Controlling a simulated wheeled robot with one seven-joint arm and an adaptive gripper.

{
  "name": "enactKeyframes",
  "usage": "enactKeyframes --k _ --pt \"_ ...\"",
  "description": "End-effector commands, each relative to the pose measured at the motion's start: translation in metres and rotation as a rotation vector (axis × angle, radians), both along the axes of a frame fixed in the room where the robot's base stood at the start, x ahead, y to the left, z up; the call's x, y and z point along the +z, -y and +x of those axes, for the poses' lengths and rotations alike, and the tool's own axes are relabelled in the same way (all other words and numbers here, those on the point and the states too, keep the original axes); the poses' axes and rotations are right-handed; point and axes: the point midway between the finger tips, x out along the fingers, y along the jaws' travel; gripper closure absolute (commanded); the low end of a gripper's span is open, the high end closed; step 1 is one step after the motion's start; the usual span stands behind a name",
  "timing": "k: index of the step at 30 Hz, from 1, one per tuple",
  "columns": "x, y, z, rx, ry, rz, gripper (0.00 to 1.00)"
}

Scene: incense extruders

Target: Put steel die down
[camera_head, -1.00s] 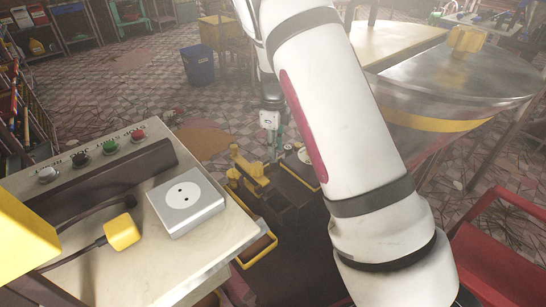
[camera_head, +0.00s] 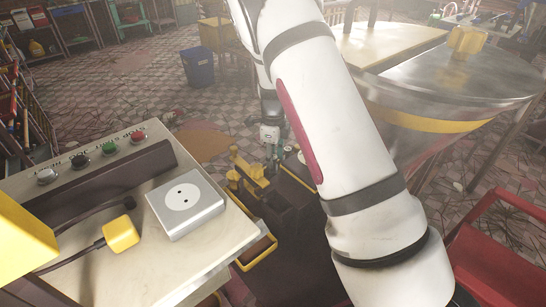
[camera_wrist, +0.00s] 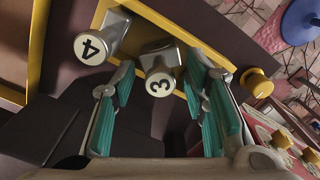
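In the wrist view, a steel die marked 3 (camera_wrist: 158,62) stands between the fingertips of my gripper (camera_wrist: 160,80). The teal-padded fingers are spread to either side of it, with a visible gap on the left; contact on the right is hard to judge. A second steel die marked 4 (camera_wrist: 112,32) stands to its left. Both are by a dark, yellow-edged tray or frame (camera_wrist: 183,80). In the head view my gripper (camera_head: 270,150) points down at the dark bench beyond the control panel; the dice are too small to make out there.
A control panel with buttons and a grey socket box (camera_head: 187,204) stands at the left. A yellow bracket (camera_head: 250,170) rises close to my gripper's left. A yellow knob (camera_wrist: 257,82) is right of my fingers.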

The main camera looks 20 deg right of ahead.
Motion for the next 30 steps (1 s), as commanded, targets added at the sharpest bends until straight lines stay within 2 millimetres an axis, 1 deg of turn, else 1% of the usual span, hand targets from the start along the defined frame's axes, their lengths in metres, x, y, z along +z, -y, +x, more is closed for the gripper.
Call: enactKeyframes --k 5,8,11,21,25,30 --pt "0.001 0.0 0.0 0.0 0.0 0.0 0.59" --pt "0.007 0.0 0.001 0.001 0.002 -0.001 0.59" --pt "0.02 0.0 0.001 0.001 0.004 0.0 0.59" --pt "0.089 0.0 0.001 0.001 0.005 0.0 0.59" --pt "0.108 0.0 0.001 0.001 0.004 0.0 0.59" --pt "0.121 0.0 0.001 0.001 0.001 0.0 0.59"
